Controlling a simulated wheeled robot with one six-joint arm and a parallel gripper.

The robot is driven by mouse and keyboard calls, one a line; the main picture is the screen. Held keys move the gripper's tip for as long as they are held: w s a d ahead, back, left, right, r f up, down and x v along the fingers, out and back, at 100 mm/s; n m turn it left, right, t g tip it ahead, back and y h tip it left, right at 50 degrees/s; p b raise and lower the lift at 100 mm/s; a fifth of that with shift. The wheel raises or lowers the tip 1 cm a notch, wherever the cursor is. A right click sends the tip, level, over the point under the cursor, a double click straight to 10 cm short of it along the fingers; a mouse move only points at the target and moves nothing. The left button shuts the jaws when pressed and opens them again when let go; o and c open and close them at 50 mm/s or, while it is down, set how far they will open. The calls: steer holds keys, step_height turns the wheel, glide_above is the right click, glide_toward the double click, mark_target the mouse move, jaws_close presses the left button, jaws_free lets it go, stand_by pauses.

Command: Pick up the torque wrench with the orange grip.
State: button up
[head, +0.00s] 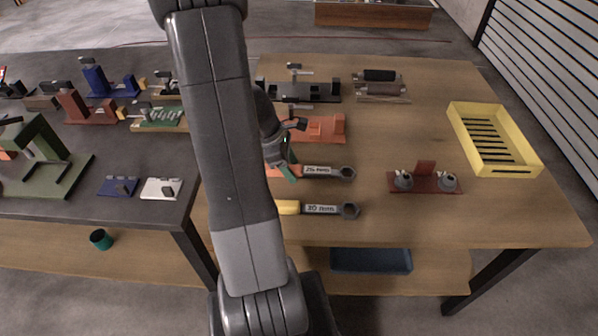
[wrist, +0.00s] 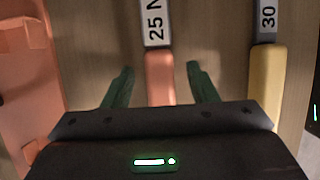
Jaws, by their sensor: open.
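The torque wrench with the orange grip (head: 318,171) lies flat on the wooden table, its dark ring end to the right and a white label reading 25 on its shaft. In the wrist view its orange grip (wrist: 160,78) runs between the two green fingers of my gripper (wrist: 160,76), which are apart with a gap on each side. In the head view my gripper (head: 287,170) is over the grip end, and my arm hides part of it. I cannot tell how high the fingertips are above the table.
A yellow-grip wrench (head: 320,209) labelled 30 lies parallel, nearer the front edge; it also shows in the wrist view (wrist: 266,75). An orange fixture (head: 325,128) stands behind. A red stand (head: 424,182) and a yellow crate (head: 533,170) are to the right.

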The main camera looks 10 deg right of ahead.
steer(key=shift+f, duration=0.1)
jaws_close()
stand_by(0.3)
